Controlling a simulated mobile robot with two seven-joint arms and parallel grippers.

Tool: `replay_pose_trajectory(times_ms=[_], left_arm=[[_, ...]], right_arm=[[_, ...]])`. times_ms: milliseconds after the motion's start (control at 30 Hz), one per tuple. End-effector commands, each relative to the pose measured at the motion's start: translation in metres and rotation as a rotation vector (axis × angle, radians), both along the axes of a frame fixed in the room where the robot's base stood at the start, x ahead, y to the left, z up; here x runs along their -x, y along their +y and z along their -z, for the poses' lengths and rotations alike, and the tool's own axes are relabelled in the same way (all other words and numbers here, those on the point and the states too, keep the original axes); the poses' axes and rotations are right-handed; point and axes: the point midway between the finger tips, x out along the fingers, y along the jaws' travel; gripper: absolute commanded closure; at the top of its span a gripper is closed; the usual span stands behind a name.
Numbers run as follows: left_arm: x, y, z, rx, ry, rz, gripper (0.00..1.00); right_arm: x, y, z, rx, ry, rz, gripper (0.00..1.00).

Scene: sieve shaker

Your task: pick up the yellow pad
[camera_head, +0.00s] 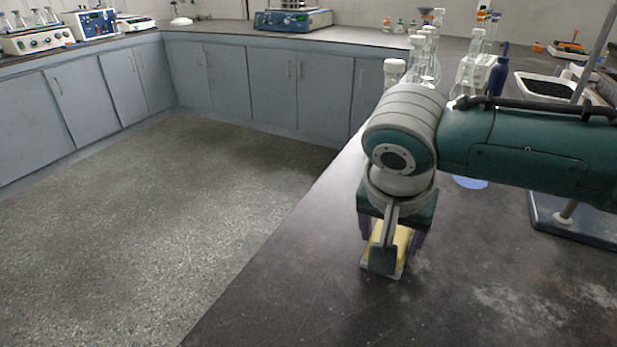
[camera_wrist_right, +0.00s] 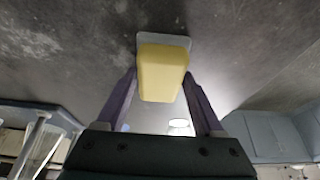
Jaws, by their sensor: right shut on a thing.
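The yellow pad (camera_head: 401,240) is at my right gripper on the dark bench top, near its left edge. In the head view the gripper hides much of it. In the right wrist view the yellow pad (camera_wrist_right: 162,73) sits between the two purple fingers, with a pale grey plate (camera_wrist_right: 150,40) at its far end. My right gripper (camera_head: 393,245) points down and is shut on the pad. It also shows in the right wrist view (camera_wrist_right: 162,88). I cannot tell whether the pad touches the bench. My left gripper is not in view.
Glass flasks (camera_head: 417,58) and a dark blue bottle (camera_head: 497,75) stand behind my right arm. A stand base (camera_head: 570,222) is at the right. A white tray (camera_head: 538,90) with dark contents is at the back right. The bench front is clear.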

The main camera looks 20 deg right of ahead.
Motion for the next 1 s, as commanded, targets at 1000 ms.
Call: replay_pose_trajectory(times_ms=[1000], left_arm=[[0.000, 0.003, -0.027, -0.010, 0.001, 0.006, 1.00]], right_arm=[[-0.001, 0.000, -0.076, -0.002, -0.006, -0.001, 0.86]])
